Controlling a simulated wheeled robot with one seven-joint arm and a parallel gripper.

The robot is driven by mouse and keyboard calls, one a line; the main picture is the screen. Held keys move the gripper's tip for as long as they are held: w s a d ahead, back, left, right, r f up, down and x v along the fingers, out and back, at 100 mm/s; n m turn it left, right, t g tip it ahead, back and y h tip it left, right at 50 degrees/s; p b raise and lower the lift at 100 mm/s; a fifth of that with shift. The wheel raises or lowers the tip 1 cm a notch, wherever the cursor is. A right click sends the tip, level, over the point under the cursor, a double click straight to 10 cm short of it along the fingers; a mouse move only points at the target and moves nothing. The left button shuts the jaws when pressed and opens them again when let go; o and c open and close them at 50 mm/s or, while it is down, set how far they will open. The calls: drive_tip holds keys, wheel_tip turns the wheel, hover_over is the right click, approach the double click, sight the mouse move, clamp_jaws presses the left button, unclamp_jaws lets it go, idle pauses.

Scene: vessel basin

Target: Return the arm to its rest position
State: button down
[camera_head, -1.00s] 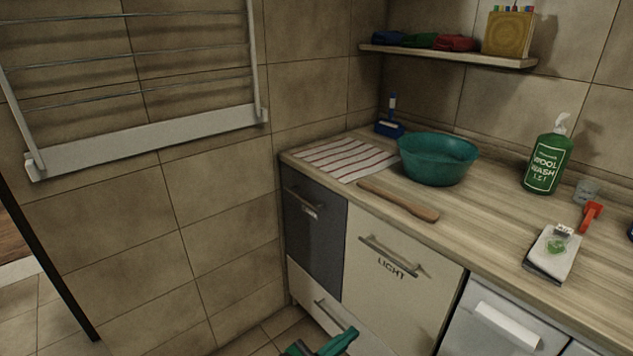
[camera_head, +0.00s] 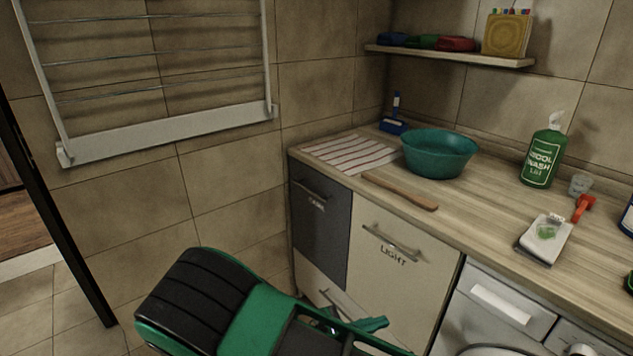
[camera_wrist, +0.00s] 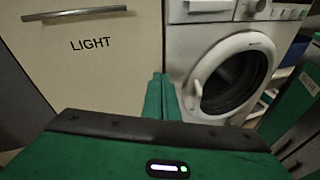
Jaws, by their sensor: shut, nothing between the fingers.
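My arm, green and black, rises from the bottom of the head view, in front of the lower cabinets and below the counter. My gripper (camera_wrist: 161,92) shows in the wrist view with its two green fingers together, shut and empty. It points toward the gap between the cabinet door marked LIGHT (camera_wrist: 95,70) and the washing machine (camera_wrist: 195,60). In the head view only a green finger part shows clearly, low in front of the light cabinet (camera_head: 400,270); the fingertips are hard to make out there.
The counter (camera_head: 480,220) holds a teal basin (camera_head: 438,155), a wooden paddle (camera_head: 400,191), a striped cloth (camera_head: 350,154), a green wash bottle (camera_head: 543,158) and a white pad (camera_head: 545,238). A drying rack (camera_head: 165,133) hangs on the left wall. Floor is open at lower left.

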drive_tip(key=s+d+r+m+g+y, duration=0.2)
drive_tip(key=d+r+m+g+y, duration=0.25)
drive_tip(key=d+r+m, duration=0.45)
drive_tip(key=s+d+r+m+g+y, duration=0.3)
drive_tip(key=d+r+m+g, duration=0.25)
drive_tip(key=d, duration=0.45)
drive_tip(key=s+d+r+m+t+y, duration=0.2)
drive_tip(key=s+r+m, duration=0.3)
drive_tip(key=s, duration=0.3)
drive_tip(key=s+d+r+m+t+y, duration=0.1)
drive_tip(key=s+d+r+m+y, duration=0.3)
drive_tip(key=s+m, duration=0.3)
drive_tip(key=shift+s+d+r+m+t+y, duration=0.4)
drive_tip(key=shift+s+d+y, duration=0.2)
drive_tip(key=shift+s, duration=0.45)
